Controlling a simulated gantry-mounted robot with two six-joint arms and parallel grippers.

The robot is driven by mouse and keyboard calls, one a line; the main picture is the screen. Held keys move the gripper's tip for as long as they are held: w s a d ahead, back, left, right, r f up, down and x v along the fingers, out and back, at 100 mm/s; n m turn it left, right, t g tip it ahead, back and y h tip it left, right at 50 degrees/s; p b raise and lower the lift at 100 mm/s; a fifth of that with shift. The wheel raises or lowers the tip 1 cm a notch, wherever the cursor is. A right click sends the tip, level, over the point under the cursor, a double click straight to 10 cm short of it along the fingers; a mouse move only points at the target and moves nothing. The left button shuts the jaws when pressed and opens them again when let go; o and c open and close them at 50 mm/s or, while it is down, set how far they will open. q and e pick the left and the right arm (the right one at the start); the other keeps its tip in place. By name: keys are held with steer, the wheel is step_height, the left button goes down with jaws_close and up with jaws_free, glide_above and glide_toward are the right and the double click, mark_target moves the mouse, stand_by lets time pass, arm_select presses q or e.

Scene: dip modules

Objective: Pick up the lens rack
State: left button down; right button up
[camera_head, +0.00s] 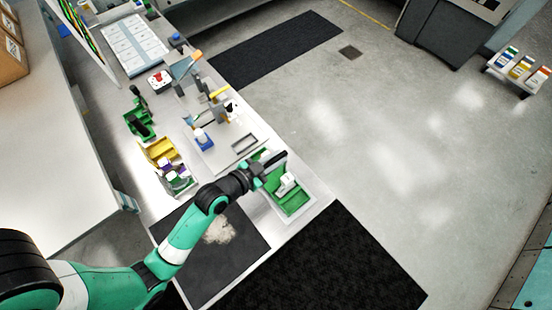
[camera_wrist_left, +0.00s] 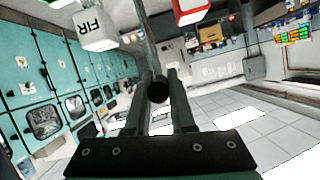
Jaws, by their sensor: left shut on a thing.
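My left gripper (camera_head: 268,168) is over the right end of the bench, close above a green tray (camera_head: 296,205) with a white piece in it. In the left wrist view its two fingers (camera_wrist_left: 158,88) are shut on a dark bar (camera_wrist_left: 144,35) with a round black end. I cannot tell for sure whether this bar is part of the lens rack. A white block marked FIR (camera_wrist_left: 95,30) and a red and white block (camera_wrist_left: 190,10) show near the bar. The gripper hides part of the tray. My right gripper is not in view.
A grey plate with a blue-based piece (camera_head: 204,140) and small tools lies behind the gripper. Yellow (camera_head: 160,152) and green (camera_head: 140,128) holders stand to its left. A dark mat (camera_head: 205,285) lies under the arm. Open floor lies to the right.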

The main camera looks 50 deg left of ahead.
arm_select(q)
steer(key=shift+r, duration=0.15)
steer(key=shift+r, duration=1.2)
steer(key=s+d+r+p, duration=0.5)
steer(key=s+d+r, duration=0.2)
steer(key=s+r, duration=0.3)
steer(key=shift+p+v, duration=0.4)
steer(key=shift+v, duration=0.6)
steer(key=shift+d+f, duration=0.1)
steer(key=shift+f, duration=0.05)
